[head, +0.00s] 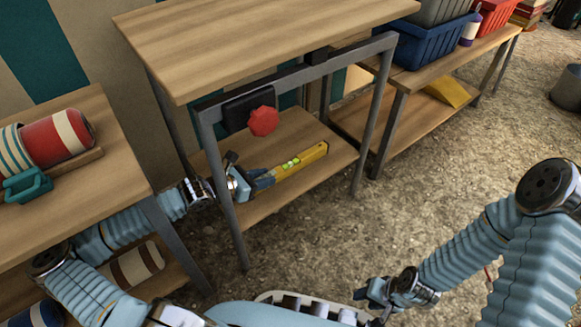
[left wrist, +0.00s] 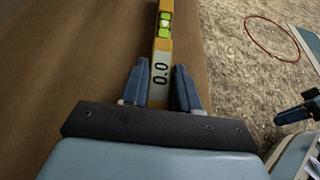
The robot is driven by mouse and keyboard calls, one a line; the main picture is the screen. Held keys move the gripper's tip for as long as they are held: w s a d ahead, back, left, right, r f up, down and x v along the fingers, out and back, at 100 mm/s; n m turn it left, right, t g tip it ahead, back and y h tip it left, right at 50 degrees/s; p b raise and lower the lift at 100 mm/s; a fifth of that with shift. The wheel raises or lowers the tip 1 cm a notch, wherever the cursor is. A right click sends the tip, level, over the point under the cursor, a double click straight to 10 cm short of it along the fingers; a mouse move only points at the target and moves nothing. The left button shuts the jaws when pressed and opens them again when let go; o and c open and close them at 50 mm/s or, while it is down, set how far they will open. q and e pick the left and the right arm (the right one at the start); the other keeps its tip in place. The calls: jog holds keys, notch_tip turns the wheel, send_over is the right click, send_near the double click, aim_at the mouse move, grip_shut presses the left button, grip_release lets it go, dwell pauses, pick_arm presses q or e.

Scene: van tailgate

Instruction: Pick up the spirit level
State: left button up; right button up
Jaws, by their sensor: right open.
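The spirit level (head: 300,161) is yellow with green vials and lies along the lower shelf of the middle bench. In the left wrist view the level (left wrist: 163,45) runs away from me, its near end marked "0.0". My left gripper (head: 262,180) is at the level's near end, reaching in past the bench's front leg. Its two fingers (left wrist: 160,85) stand one on each side of that end, very close to it. I cannot tell whether they touch it. My right gripper (head: 374,293) is open and empty, low over the ground, away from the level.
The middle bench has a wooden top (head: 250,40), grey metal legs and a red knob (head: 263,121) on a dark box above the shelf. A left bench (head: 70,215) holds a red roll (head: 58,138) and a teal clamp-like item (head: 27,186).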

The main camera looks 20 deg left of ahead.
pick_arm(q)
grip_shut()
